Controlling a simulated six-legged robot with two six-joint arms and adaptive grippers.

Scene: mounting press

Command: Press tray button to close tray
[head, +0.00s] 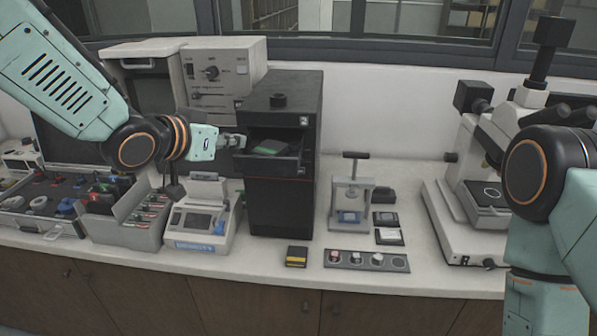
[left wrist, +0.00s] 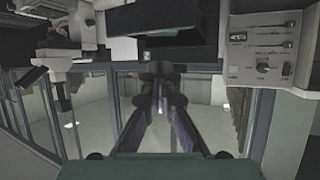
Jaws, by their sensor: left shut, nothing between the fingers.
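The tall black cabinet (head: 285,205) stands mid-counter with its tray (head: 272,162) slid out near the top. A dark green item (head: 271,147) lies in the tray. My right gripper is out of view.
A grey control unit (head: 222,75) stands behind my left gripper. A white device with a screen (head: 203,222) is left of the cabinet. A small hand press (head: 351,195) and a microscope (head: 475,190) are to the right. A yellow-topped block (head: 296,255) lies in front.

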